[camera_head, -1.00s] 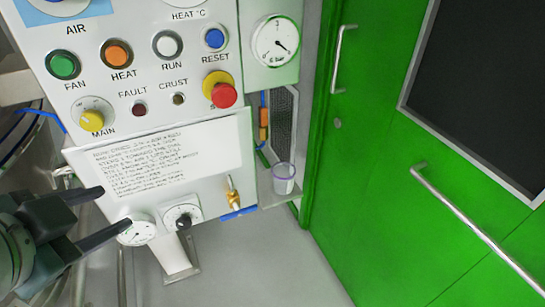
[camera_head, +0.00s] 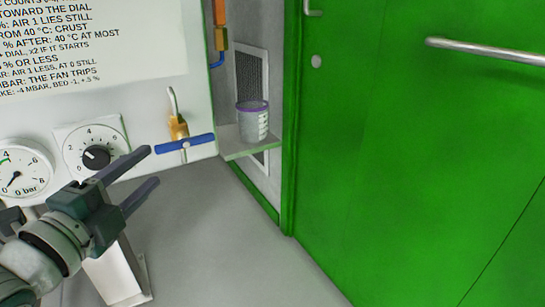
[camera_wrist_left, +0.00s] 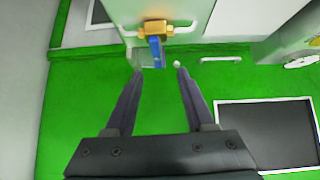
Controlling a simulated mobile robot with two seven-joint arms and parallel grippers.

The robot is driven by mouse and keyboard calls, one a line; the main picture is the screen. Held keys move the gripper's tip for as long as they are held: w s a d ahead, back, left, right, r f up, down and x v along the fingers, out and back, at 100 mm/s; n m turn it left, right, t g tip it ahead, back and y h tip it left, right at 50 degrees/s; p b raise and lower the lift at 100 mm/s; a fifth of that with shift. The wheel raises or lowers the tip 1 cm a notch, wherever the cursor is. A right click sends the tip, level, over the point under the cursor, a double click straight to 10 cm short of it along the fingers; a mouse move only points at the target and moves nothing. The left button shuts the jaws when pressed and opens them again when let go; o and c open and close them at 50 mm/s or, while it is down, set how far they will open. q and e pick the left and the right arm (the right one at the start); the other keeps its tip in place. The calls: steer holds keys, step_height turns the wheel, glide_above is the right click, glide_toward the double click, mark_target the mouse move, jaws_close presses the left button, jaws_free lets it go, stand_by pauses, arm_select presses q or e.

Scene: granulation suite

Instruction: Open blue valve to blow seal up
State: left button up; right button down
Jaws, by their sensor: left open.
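The blue valve has a brass body (camera_head: 178,127) and a blue bar handle (camera_head: 200,139). It hangs at the lower right corner of the white panel, with a pale pipe rising above it. The handle lies roughly level, across the line of the pipe. My left gripper (camera_head: 150,167) is open and empty, just left of and below the handle's left end. In the left wrist view the blue handle (camera_wrist_left: 155,52) and brass body (camera_wrist_left: 155,28) show ahead of my open fingertips (camera_wrist_left: 160,69). The handle appears beyond the fingers; I see no contact. My right gripper is not in view.
A dial knob (camera_head: 97,157) and a round bar gauge (camera_head: 20,172) sit left of the valve. A purple-rimmed cup (camera_head: 252,122) stands on a small shelf (camera_head: 240,152) to the right. A green door (camera_head: 400,180) with bar handles fills the right side.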

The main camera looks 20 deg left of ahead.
mark_target(182, 145)
arm_select(q)
steer(key=w+b, duration=0.1)
steer(key=w, duration=0.2)
steer(key=w+b, duration=0.1)
steer(key=w, duration=0.2)
steer(key=w+f+b, duration=0.1)
steer(key=w+b, duration=0.1)
steer(key=w, duration=0.1)
steer(key=shift+w+a+f, duration=0.1)
steer(key=shift+w+a, duration=0.1)
steer(key=shift+w, duration=0.5)
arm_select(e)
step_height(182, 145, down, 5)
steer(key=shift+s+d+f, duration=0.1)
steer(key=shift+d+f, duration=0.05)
arm_select(q)
steer(key=shift+c, duration=0.2)
jaws_close()
